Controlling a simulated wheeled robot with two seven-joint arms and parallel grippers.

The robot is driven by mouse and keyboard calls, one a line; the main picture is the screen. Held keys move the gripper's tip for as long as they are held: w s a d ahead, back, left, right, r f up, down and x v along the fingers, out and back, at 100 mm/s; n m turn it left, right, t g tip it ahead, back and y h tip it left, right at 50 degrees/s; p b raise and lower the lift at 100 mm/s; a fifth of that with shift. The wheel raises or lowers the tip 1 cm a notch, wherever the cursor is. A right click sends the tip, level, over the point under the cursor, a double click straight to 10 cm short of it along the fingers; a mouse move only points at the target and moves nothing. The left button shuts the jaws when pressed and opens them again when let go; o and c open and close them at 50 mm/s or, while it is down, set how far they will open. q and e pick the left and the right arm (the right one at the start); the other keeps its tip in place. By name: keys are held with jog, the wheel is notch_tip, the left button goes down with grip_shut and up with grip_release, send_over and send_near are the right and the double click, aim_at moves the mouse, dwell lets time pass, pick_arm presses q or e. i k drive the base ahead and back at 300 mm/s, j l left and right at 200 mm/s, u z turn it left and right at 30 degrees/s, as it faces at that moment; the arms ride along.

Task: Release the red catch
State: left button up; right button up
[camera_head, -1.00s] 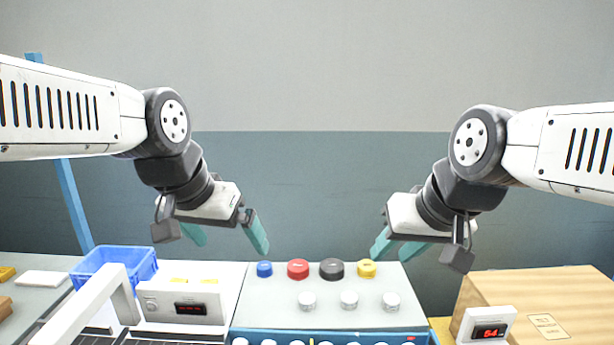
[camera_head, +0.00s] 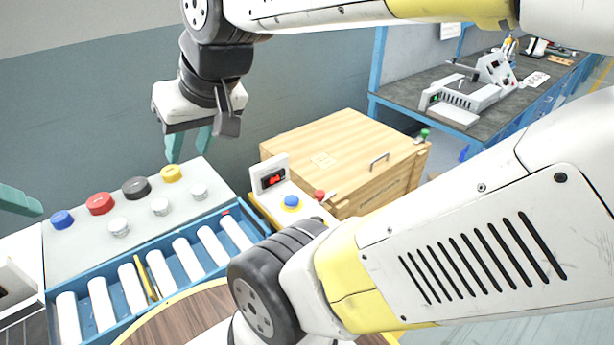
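A small red knob-like part (camera_head: 319,195) sits at the near left corner of the wooden box (camera_head: 345,150), beside the scale-like unit. It is the likeliest red catch, but its shape is too small to tell. A small red mark (camera_head: 226,212) also shows on the blue roller frame's edge. My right gripper (camera_head: 188,148) hangs above the back right of the button panel, left of the box, its teal fingers apart and empty. It is clear of the red part.
The panel (camera_head: 85,240) carries blue, red, black and yellow caps and several white ones. A roller conveyor (camera_head: 160,270) runs in front. A unit with a red display (camera_head: 270,178) and blue button stands beside the box. White arm links cover the lower right. A dark workbench (camera_head: 430,90) stands behind.

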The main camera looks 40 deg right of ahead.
aim_at(320, 197)
jog(key=k+l+z, duration=0.1)
jog(key=z, duration=0.4)
jog(key=l+z, duration=0.1)
jog(key=z, duration=0.4)
jog(key=k+l+z, duration=0.1)
jog(key=z, duration=0.4)
jog(key=i+z, duration=0.1)
jog(key=z, duration=0.35)
jog(key=i+j+z, duration=0.1)
jog(key=z, duration=0.3)
